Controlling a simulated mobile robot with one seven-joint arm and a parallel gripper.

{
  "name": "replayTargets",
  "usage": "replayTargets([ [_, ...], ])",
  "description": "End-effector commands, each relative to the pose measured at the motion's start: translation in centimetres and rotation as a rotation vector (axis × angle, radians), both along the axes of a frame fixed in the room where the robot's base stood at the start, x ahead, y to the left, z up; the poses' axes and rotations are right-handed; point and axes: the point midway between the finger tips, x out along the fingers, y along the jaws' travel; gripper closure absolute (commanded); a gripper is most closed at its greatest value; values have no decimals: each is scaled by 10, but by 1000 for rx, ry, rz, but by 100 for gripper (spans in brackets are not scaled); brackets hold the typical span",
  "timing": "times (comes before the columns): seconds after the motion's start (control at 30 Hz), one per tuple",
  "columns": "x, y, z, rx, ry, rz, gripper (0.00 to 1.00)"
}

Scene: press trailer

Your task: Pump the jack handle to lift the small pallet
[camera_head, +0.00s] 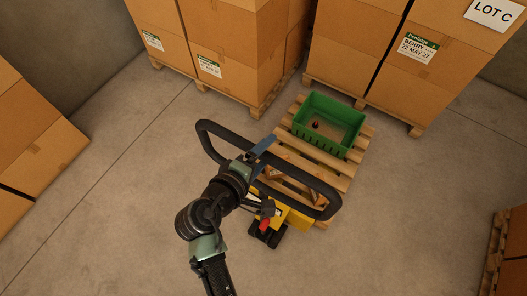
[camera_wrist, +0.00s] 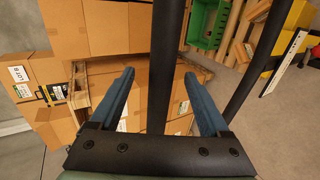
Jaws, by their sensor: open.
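The black jack handle (camera_head: 209,126) is a wide loop above the yellow jack body (camera_head: 298,219). The small wooden pallet (camera_head: 343,183) lies behind the jack with a green crate (camera_head: 300,127) on it. My gripper (camera_head: 263,147), with blue fingers, is at the handle's upper bar. In the wrist view my open gripper (camera_wrist: 160,73) has the black handle bar (camera_wrist: 166,50) running between its fingers, with gaps on both sides. My arm hides part of the handle and jack.
Tall carton stacks (camera_head: 235,60) and (camera_head: 390,50) on pallets stand close behind the small pallet. More cartons (camera_head: 35,140) stand at the left, and another loaded pallet (camera_head: 495,250) at the lower right. Concrete floor is clear at left and right of the jack.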

Motion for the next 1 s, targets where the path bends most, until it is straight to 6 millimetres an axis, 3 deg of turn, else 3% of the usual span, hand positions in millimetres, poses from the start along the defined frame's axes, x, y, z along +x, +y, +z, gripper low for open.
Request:
replayTargets([
  [0.63, -58, 43, 39, 0, 0, 3, 20],
  [1.0, -64, 47, 43, 0, 0, 0, 20],
])
